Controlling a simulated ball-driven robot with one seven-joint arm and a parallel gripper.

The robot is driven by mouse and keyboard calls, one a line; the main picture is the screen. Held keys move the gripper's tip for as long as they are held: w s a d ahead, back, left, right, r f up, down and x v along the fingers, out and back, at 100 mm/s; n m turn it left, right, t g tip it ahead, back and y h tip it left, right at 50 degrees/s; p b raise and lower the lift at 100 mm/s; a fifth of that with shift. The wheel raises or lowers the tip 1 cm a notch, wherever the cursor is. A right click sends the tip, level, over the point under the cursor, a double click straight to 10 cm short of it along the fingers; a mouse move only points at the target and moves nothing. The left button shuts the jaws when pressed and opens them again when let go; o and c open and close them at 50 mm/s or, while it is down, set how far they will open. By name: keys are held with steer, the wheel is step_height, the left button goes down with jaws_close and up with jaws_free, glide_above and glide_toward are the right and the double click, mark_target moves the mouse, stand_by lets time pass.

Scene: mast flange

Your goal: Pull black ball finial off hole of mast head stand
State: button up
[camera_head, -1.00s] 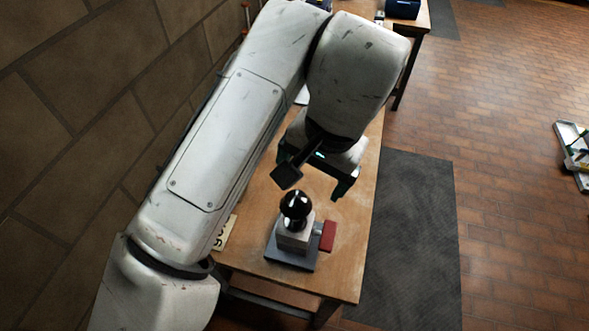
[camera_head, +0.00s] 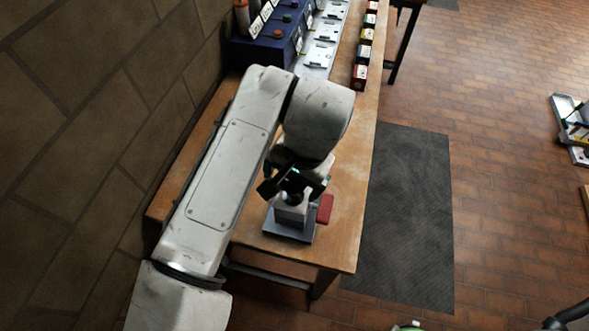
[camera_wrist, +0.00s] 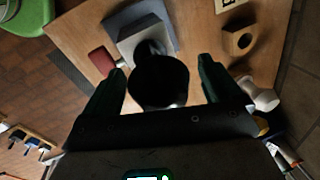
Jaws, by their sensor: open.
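The black ball finial (camera_wrist: 160,78) sits on the mast head stand (camera_wrist: 140,28), with its dark stem running down toward the stand's grey block. In the head view the stand (camera_head: 290,222) is near the front end of the bench, and the finial is mostly hidden behind my gripper. My gripper (camera_wrist: 162,82) is open, with one finger on each side of the ball in the wrist view. Gaps show between the fingers and the ball. In the head view my gripper (camera_head: 292,190) is low over the top of the stand.
A red block (camera_head: 325,208) is at the stand's right side. A wooden block with a hole (camera_wrist: 238,41) lies on the bench in the wrist view. A blue box (camera_head: 262,50) and several small coloured boxes (camera_head: 363,52) are farther back on the bench.

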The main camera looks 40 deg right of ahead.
steer(key=c, duration=1.2)
steer(key=shift+r, duration=0.1)
